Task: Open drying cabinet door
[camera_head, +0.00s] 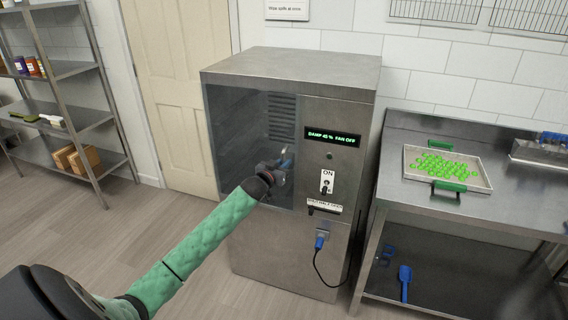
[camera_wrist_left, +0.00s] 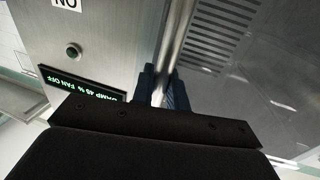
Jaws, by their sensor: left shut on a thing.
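The drying cabinet (camera_head: 320,135) is a steel box with a see-through door (camera_head: 234,125) on its left front; the door looks closed. A lit panel (camera_head: 332,137) on it reads "DAMP 45 % FAN OFF". My left gripper (camera_head: 283,166) is at the door's right edge, beside the panel. In the left wrist view its blue-grey fingers (camera_wrist_left: 165,88) are shut on a vertical metal bar (camera_wrist_left: 174,50), the door handle. The gripper body hides the lower part of the bar. My right gripper is not in view.
A steel table (camera_head: 500,208) stands to the right with a tray (camera_head: 479,184) of green gummies. A cable (camera_head: 322,268) runs from the cabinet's front. Shelves (camera_head: 75,118) stand far left; the floor (camera_head: 185,292) before the cabinet is clear.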

